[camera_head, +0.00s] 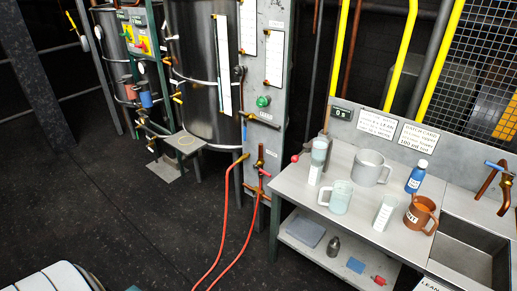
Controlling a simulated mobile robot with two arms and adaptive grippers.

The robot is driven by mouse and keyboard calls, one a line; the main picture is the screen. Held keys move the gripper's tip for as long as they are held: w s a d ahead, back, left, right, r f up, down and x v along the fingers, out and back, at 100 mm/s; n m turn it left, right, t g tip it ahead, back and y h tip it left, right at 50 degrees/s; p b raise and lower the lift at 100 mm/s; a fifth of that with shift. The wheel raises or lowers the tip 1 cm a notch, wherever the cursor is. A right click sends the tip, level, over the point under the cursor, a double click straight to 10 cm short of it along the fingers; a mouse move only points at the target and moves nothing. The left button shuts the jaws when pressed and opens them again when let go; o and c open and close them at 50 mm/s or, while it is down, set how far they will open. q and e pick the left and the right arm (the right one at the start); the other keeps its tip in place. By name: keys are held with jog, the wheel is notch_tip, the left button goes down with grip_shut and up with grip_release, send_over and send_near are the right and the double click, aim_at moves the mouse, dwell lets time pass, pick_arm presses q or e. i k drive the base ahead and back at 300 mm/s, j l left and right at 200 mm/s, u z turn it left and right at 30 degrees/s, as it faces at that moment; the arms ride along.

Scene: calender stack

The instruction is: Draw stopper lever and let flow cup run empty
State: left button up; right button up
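A clear cup (319,149), apparently the flow cup, is held upright on a stand at the left end of the metal bench (287,183). A short lever with a red knob (294,158) sticks out to its left, apparently the stopper lever. A small pale vessel (315,173) stands directly below the cup. The liquid level in the cup is too small to tell. A dark display (342,114) on the panel behind reads about "0 s". Neither of my grippers is in view.
The bench holds a grey jug (371,168), a clear mug (340,197), a white beaker (384,212), a blue bottle (416,177) and a brown mug (420,214). A sink (465,259) is at right. Red hoses (224,225) hang onto the floor left of the bench.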

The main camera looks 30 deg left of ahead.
aim_at(295, 159)
jog(key=u, duration=0.75)
